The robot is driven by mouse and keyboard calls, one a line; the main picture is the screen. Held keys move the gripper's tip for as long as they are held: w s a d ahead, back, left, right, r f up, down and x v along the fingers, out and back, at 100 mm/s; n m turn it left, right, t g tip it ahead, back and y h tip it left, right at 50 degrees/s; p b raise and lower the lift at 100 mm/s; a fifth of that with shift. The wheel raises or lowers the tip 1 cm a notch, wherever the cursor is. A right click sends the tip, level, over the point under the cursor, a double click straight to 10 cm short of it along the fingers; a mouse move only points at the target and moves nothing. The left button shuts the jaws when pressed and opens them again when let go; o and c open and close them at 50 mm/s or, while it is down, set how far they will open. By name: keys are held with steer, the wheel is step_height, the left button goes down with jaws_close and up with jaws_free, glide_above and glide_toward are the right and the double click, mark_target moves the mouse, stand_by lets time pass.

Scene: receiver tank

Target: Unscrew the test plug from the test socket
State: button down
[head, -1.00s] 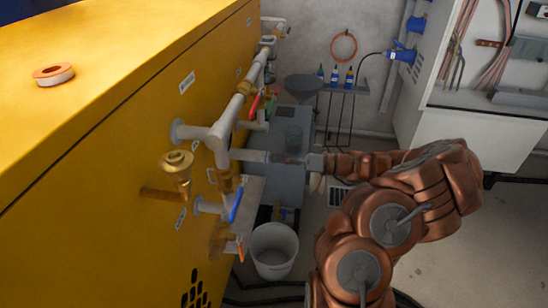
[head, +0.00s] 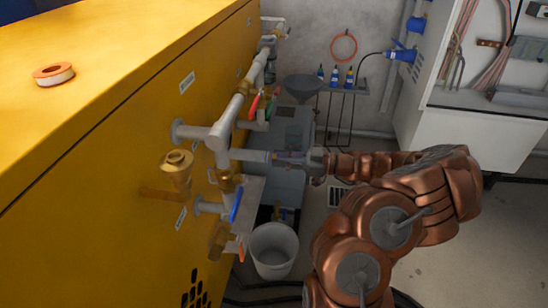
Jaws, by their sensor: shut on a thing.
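The test socket (head: 252,155) looks to be the pale horizontal pipe stub that points right from the white pipework on the yellow tank's side. My gripper (head: 297,158) is at the stub's right end, in line with it. It is shut on a small part at that end, which I take to be the test plug (head: 287,157). The jaws cover much of the plug. I cannot tell how far it is screwed in, or whether there is a gap between plug and stub.
A blue-handled valve (head: 235,206), an orange-handled valve (head: 240,248) and a brass fitting (head: 177,165) are near the stub. A white bucket (head: 273,250) stands below. A tape roll (head: 53,74) lies on the yellow tank (head: 110,60). Floor at right is clear.

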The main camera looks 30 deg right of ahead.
steer(key=c, duration=0.9)
jaws_free()
